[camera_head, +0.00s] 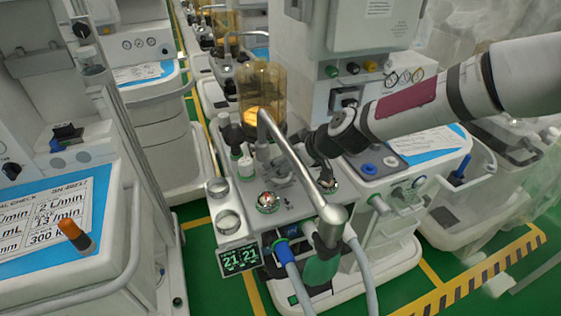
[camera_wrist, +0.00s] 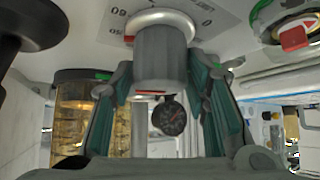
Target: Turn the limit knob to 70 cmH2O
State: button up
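The limit knob (camera_wrist: 163,60) is a grey cylinder on a silver collar, near the top middle of the wrist view. Printed numbers on a white panel show around it, 60 and 50 to the left and 0 to the right. My gripper (camera_wrist: 160,72) has its two teal-padded fingers on either side of the knob, apart, with narrow gaps seeming to show at the tips. Light contact cannot be ruled out. In the head view my gripper (camera_head: 312,158) is low over the cart top, behind a silver tube; the knob cannot be made out there.
Close by are the silver tube (camera_head: 290,150), two clear domes with red inside (camera_head: 268,202) (camera_head: 328,184) and an amber bellows cylinder (camera_head: 262,90). A black dial gauge (camera_wrist: 169,116) shows in the wrist view. Another cart (camera_head: 60,230) stands left, across a green floor.

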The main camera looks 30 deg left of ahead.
jog(key=shift+o, duration=0.6)
jog(key=v, duration=1.2)
jog(key=shift+d, duration=0.15)
